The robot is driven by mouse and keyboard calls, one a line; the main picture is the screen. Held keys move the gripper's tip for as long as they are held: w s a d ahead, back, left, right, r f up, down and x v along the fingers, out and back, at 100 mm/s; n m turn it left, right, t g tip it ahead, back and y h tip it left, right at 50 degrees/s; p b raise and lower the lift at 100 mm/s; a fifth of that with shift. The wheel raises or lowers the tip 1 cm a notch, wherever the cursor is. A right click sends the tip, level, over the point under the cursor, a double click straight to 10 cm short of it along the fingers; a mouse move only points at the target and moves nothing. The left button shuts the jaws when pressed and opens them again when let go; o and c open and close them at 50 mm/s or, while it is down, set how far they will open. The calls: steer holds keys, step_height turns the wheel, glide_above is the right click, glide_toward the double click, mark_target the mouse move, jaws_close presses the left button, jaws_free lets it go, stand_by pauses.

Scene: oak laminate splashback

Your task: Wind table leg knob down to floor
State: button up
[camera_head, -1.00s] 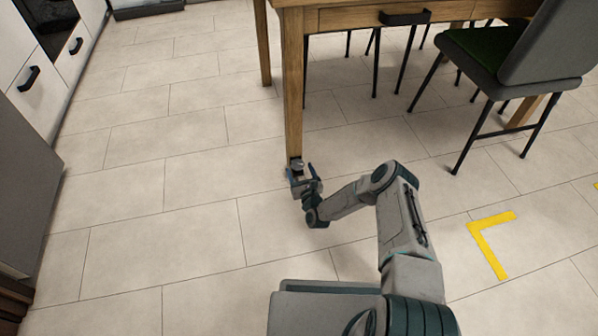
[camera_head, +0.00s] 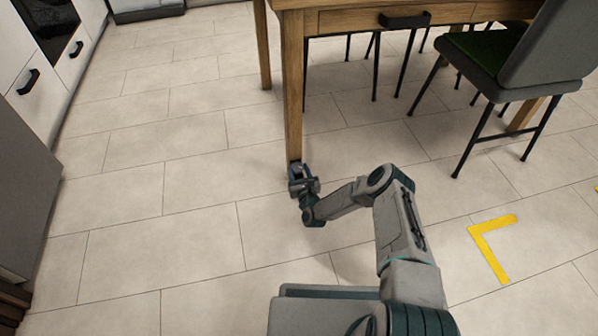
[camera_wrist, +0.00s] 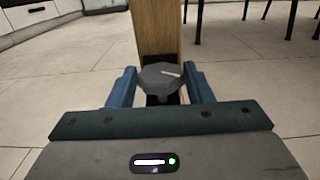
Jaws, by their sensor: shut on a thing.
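The wooden table leg (camera_head: 293,95) runs down to a dark fitting at its foot, near the floor; it also stands upright in the wrist view (camera_wrist: 157,30). In the wrist view the grey, many-sided knob (camera_wrist: 158,77) sits in front of the leg's foot, with a pale pointer mark on its upper right. My gripper (camera_head: 296,171) is at the foot of the leg, shut on the knob, with one blue finger on either side of it. In the head view the gripper hides most of the knob. The gap between foot and floor cannot be made out.
The table's drawer front with a black handle (camera_head: 404,19) is above. A grey chair with a green seat (camera_head: 497,60) stands at the right. White cabinets (camera_head: 40,90) line the left. A yellow corner mark (camera_head: 490,245) lies on open tiled floor.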

steer(key=m+h, duration=0.1)
steer(key=h, duration=0.1)
steer(key=m+h, duration=0.1)
steer(key=h, duration=0.1)
steer(key=a+m+h, duration=0.1)
steer(key=h, duration=0.1)
steer(key=shift+s+f+m+t, duration=0.15)
steer(key=shift+m+t, duration=0.25)
steer(key=shift+a+m+h, duration=0.15)
steer(key=shift+m+h, duration=0.85)
steer(key=shift+h, duration=0.5)
steer(key=o, duration=1)
steer(key=s+a+p, duration=0.3)
steer(key=s+p, duration=0.1)
steer(key=s, duration=0.9)
steer(key=shift+s, duration=0.2)
